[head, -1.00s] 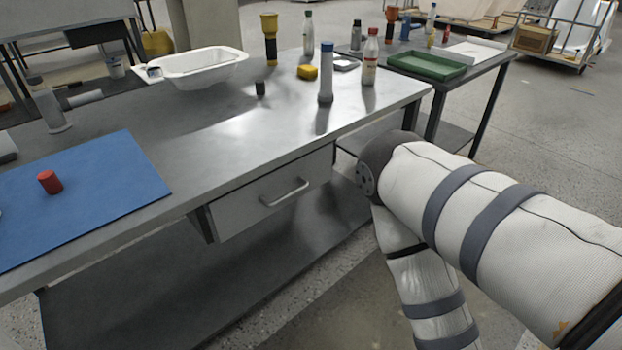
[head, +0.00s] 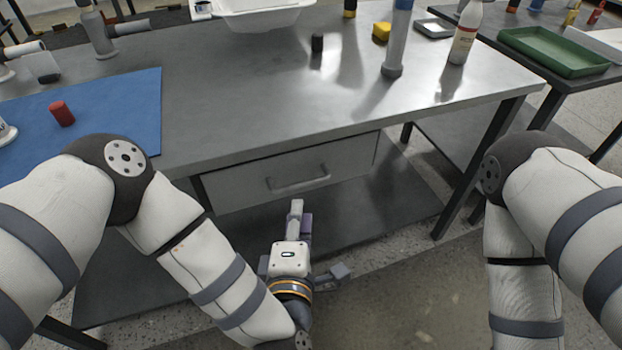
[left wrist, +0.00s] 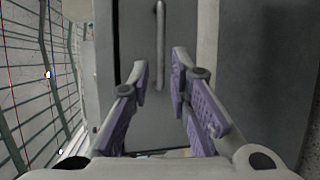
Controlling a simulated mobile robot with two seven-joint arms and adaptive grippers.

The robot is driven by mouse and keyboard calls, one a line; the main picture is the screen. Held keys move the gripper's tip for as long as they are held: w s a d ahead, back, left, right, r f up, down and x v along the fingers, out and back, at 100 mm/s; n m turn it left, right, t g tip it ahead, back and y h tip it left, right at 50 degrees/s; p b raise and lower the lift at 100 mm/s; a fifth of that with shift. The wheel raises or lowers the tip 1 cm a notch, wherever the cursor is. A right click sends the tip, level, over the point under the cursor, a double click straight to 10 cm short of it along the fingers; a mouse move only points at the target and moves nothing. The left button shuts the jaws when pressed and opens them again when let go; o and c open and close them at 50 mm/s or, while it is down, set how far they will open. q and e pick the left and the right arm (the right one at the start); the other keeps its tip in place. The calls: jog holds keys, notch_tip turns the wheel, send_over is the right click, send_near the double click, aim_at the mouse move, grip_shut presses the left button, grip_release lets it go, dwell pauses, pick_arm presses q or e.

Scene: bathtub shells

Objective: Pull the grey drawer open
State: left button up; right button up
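The grey drawer (head: 290,176) is shut under the front edge of the metal table, with a bar handle (head: 298,186) across its front. In the left wrist view the handle (left wrist: 160,45) stands upright in the picture, ahead of the fingers and between their lines. My left gripper (head: 297,215) is below and in front of the handle in the head view. In the left wrist view its two purple-padded fingers (left wrist: 160,75) are spread apart with nothing between them. The handle seems to be beyond the fingertips. My right arm shows at the right, but its gripper is out of view.
The table top (head: 240,110) overhangs the drawer, and a lower shelf (head: 340,225) lies beneath. A blue mat (head: 120,110) with a red cylinder (head: 62,113) is at the left. A table leg (head: 470,175) stands right of the drawer.

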aim_at(301, 186)
pick_arm(q)
jog(key=b+x, duration=0.1)
jog(key=x, duration=0.9)
jog(key=shift+f, duration=0.1)
grip_shut()
